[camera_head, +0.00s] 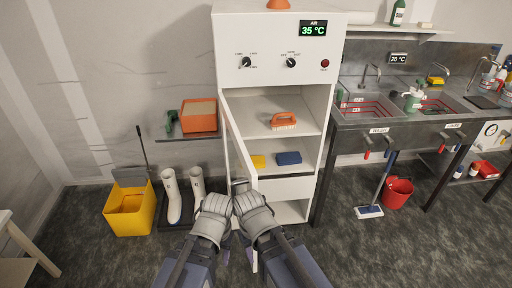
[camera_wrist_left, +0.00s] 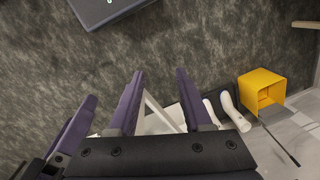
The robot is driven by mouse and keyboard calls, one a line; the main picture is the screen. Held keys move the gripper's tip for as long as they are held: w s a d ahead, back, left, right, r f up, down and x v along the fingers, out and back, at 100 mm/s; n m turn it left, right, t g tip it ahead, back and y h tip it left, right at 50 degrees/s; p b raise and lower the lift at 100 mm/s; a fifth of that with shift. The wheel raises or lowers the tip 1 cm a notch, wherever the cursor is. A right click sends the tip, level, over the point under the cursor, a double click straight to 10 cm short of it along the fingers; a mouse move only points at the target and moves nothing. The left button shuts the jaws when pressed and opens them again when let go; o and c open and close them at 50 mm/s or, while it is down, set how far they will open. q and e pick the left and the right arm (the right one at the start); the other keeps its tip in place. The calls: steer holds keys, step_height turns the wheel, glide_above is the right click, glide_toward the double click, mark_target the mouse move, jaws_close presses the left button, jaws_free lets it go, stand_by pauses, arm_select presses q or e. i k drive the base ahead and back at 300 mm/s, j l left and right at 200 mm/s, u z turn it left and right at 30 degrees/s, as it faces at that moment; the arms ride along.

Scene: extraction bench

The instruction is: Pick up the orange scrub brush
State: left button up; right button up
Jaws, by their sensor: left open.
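The orange scrub brush (camera_head: 283,120) has pale bristles and lies on the upper inner shelf of the white cabinet (camera_head: 267,60) in the head view. Nothing touches it. The cabinet door (camera_head: 238,140) stands open, swung out on the left. My left gripper (camera_head: 226,256) is low in front of the cabinet, below and nearer than the brush, mostly hidden by its wrist. In the left wrist view its purple fingers (camera_wrist_left: 160,76) are apart with nothing between them. My right gripper (camera_head: 251,258) is close beside it, mostly hidden; its opening cannot be made out.
A yellow sponge (camera_head: 258,161) and a blue block (camera_head: 288,158) lie on the lower shelf. A yellow bin (camera_head: 129,212) and white boots (camera_head: 173,197) stand left. A steel sink counter (camera_head: 390,130), mop (camera_head: 370,211) and red bucket (camera_head: 398,192) are right.

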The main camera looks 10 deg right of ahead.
mark_target(278, 124)
steer(key=i+l+z, duration=0.1)
steer(key=z, duration=0.25)
steer(key=l+z, duration=0.15)
steer(key=z, duration=0.15)
steer(key=i+z, duration=0.15)
steer(key=z, duration=0.2)
steer(key=i+l+z, duration=0.15)
steer(key=i+z, duration=0.35)
steer(key=i, duration=0.2)
steer(key=i+u, duration=0.2)
steer(key=i, duration=0.2)
steer(key=i+l+u, duration=0.25)
steer(key=i+u, duration=0.15)
steer(key=u, duration=0.25)
steer(key=i+l+u, duration=0.1)
steer(key=u, duration=0.35)
steer(key=i+l+u, duration=0.1)
steer(key=u, duration=0.3)
steer(key=i+l+u, duration=0.15)
steer(key=u, duration=0.25)
